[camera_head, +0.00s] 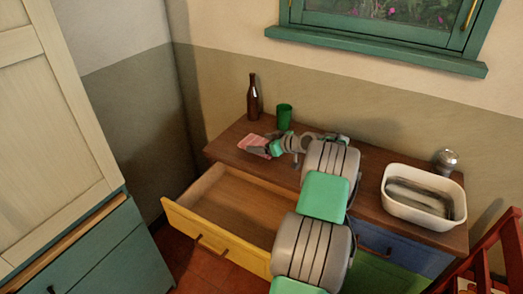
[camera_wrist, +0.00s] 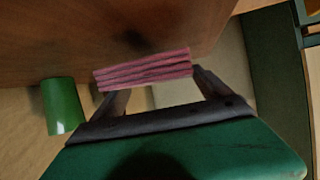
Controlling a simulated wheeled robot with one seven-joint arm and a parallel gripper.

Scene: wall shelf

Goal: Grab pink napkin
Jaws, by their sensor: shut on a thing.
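The pink napkin (camera_head: 254,141) lies at the left part of the wooden counter top. In the wrist view it shows as a folded pink stack (camera_wrist: 145,70) with several layers, between the two fingers. My gripper (camera_head: 262,150) reaches it from the right in the head view. In the wrist view my gripper (camera_wrist: 157,90) is shut on the napkin, with one finger at each end of it. The fingertips are partly hidden by the napkin.
A green cup (camera_head: 284,117) and a brown bottle (camera_head: 253,97) stand behind the napkin; the cup (camera_wrist: 62,106) is left of the gripper in the wrist view. A yellow drawer (camera_head: 215,237) is open below. A white basin (camera_head: 424,199) and metal shaker (camera_head: 446,160) are at right.

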